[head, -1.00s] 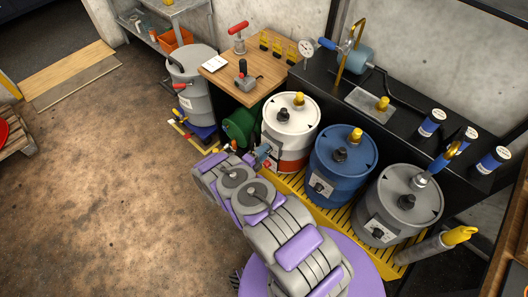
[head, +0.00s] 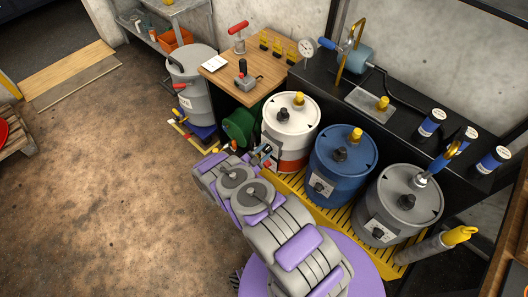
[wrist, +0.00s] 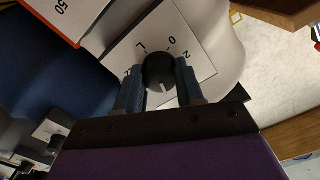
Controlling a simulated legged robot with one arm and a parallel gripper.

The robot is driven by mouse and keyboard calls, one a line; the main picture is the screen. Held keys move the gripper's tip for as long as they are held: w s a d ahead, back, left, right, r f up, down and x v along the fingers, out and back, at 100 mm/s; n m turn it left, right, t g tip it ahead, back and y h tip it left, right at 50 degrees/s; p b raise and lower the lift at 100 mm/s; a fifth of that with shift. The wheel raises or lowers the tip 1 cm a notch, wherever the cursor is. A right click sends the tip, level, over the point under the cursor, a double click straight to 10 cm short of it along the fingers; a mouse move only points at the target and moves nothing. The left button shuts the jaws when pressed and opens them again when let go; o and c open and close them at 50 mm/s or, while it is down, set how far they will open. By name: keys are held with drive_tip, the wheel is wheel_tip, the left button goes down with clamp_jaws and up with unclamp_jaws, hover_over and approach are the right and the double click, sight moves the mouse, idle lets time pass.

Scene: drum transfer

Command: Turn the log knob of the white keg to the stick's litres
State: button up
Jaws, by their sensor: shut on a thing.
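The white keg (head: 291,125) with a red-orange lower band stands at the left end of the row of kegs. Its log knob (wrist: 159,70) is black and round, on a white dial plate (wrist: 200,48) marked "L", "0" and "2"; other marks are partly covered. A pale pointer line shows on the knob's lower edge in the wrist view. My gripper (wrist: 158,88) is shut on the knob, one blue finger on each side. In the head view my gripper (head: 264,154) is at the keg's front left side. I cannot make out a litre reading on any stick.
A blue keg (head: 343,158) and a grey keg (head: 410,200) stand to the right on a yellow grate (head: 318,205). A grey tube with a yellow top (head: 430,247) leans beside the grey keg. A black bench (head: 400,130) runs behind.

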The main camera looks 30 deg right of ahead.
drive_tip(key=shift+f+n, duration=0.1)
drive_tip(key=shift+n, duration=1.6)
drive_tip(key=o, duration=1)
drive_tip(key=shift+o, duration=0.2)
drive_tip(key=shift+a, duration=0.15)
drive_tip(key=v, duration=1.7)
drive_tip(key=shift+a, duration=0.1)
